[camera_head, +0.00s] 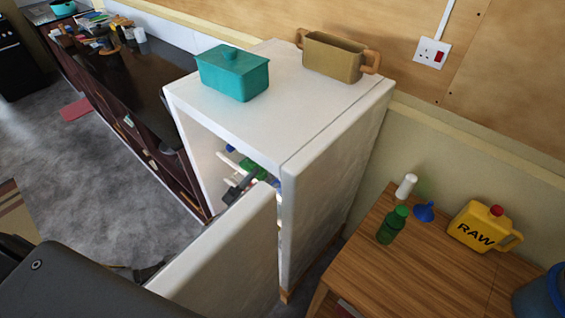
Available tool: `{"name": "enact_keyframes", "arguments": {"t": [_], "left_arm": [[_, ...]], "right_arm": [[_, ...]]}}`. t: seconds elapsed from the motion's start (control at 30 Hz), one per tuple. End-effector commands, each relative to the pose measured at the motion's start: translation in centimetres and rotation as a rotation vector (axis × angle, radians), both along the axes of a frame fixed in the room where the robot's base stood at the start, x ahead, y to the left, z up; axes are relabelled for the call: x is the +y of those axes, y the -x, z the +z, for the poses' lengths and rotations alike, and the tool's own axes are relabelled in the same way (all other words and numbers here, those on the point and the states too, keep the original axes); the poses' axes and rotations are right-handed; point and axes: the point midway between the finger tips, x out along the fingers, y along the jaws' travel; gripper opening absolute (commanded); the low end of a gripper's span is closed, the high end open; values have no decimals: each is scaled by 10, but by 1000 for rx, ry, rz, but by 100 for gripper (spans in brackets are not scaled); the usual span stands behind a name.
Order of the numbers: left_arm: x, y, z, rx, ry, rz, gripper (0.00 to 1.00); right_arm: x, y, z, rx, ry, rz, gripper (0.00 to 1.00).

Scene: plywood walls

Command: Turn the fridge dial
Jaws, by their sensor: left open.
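The white fridge (325,195) stands in the middle, and its door (225,255) is swung open toward me. Through the opening I see part of the inside, with white shelf edges and some green and blue things. I cannot make out the dial. My left gripper (241,187) is open, small and dark in the fridge opening, just beyond the top edge of the door. The door hides much of my left arm. I cannot tell whether the gripper touches anything. My right gripper is not in view.
A teal lidded box (233,75) and a tan pot (335,57) stand on the fridge. A dark counter (125,75) runs along the left. A wooden table (425,260) at the right holds a green bottle (393,225) and a yellow jug (480,226). Grey floor lies open at left.

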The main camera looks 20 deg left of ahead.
Motion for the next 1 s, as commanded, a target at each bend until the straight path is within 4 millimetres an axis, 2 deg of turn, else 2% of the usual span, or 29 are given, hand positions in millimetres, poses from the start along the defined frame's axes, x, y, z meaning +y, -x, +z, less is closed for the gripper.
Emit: {"name": "enact_keyframes", "arguments": {"t": [0.2,0.4,0.8,0.87,1.0], "left_arm": [[-15,-37,18,-3,0,0,58],[-23,-57,26,-2,-1,2,58],[-27,-64,29,0,-1,0,58],[-27,-64,29,0,-1,0,53],[-27,-64,29,0,-1,0,35]], "right_arm": [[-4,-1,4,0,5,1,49],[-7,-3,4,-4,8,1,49],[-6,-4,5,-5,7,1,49],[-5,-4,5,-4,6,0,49],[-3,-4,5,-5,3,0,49]]}}
